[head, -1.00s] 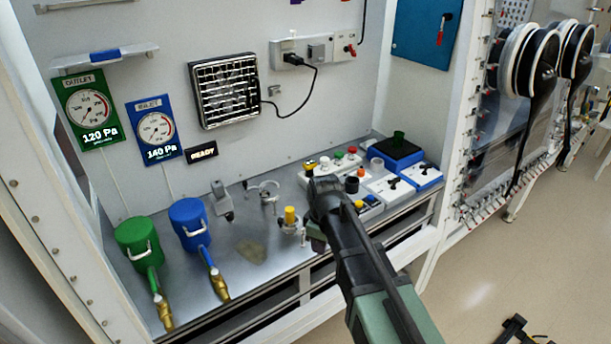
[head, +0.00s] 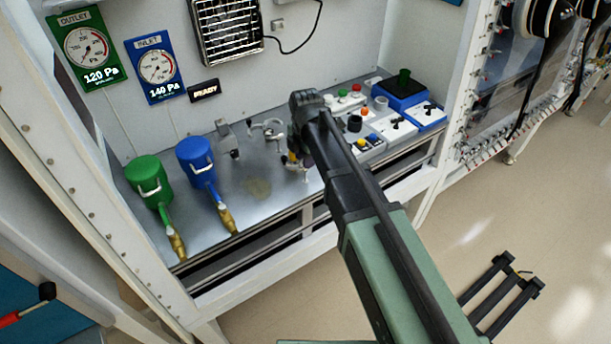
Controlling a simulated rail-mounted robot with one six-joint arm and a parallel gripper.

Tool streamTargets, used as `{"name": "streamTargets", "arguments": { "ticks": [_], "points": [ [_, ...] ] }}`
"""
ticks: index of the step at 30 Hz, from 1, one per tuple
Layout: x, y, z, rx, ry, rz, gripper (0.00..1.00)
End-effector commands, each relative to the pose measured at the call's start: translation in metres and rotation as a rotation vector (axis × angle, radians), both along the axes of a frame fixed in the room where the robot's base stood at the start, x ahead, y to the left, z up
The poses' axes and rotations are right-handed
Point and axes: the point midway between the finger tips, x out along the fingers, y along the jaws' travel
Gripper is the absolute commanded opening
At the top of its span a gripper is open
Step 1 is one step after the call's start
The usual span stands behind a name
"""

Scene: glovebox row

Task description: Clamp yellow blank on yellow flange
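A small piece with a yellow part (head: 292,157) stands on the metal bench, just left of my arm's dark end, which partly covers it. I cannot tell whether it is the yellow blank or the yellow flange. A silvery open ring-shaped clamp (head: 272,130) stands on the bench behind it, to the left. My arm reaches in from the lower right over the bench's front edge. My gripper (head: 302,148) is at the arm's far end, mostly hidden by the arm. Its fingers are too small and covered to show whether they are open or hold anything.
Green (head: 147,176) and blue (head: 196,160) canisters with brass fittings stand at the left. A grey fixture (head: 225,132) stands behind. Control boxes with buttons (head: 365,142) and a blue box (head: 402,92) fill the right. The front-middle of the bench (head: 262,212) is clear apart from a faint stain.

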Motion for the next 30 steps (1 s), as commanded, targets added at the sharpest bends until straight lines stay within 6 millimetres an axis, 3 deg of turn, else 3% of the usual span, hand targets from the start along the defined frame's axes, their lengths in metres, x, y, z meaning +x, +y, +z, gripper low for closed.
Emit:
{"name": "streamTargets", "arguments": {
  "ticks": [1,4,13,19,30],
  "points": [
    [0.000,0.000,-0.021,0.000,0.000,0.000,0.32],
    [0.000,0.000,-0.030,0.000,0.000,-0.001,0.32],
    [0.000,0.000,-0.028,0.000,0.000,-0.001,0.30],
    [0.000,0.000,-0.028,0.000,0.000,-0.001,0.00],
    [0.000,0.000,-0.028,0.000,0.000,-0.021,0.00]
  ]
}}
